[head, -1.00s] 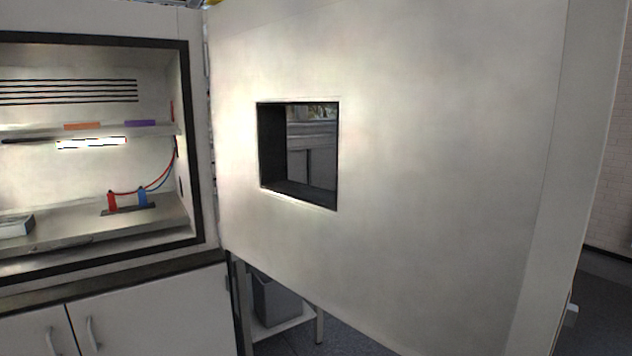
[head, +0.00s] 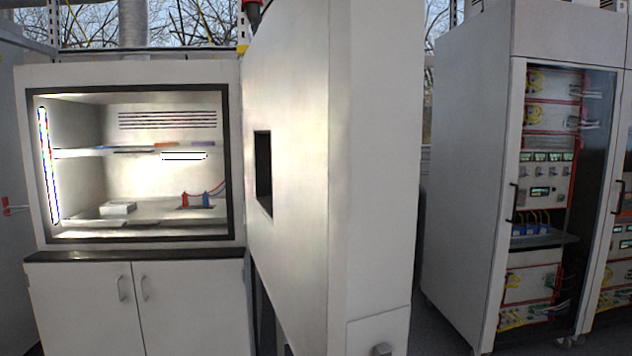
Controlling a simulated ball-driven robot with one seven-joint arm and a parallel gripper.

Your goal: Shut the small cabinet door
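The small cabinet (head: 60,80) is a white box with a dark-framed opening, standing on a base at the left of the head view. Its thick white door (head: 295,110) stands wide open, joined near the cabinet's right side and reaching out toward me. I see the door's inner face with a small dark window (head: 263,172) and its broad free edge (head: 378,150). My gripper is not in view.
Below the opening is a base with two shut doors (head: 80,300) with handles. Inside the cabinet are a lit shelf (head: 130,149), a white box (head: 118,208) and red and blue clips (head: 197,200). A tall equipment rack (head: 470,150) stands at the right, past a floor gap.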

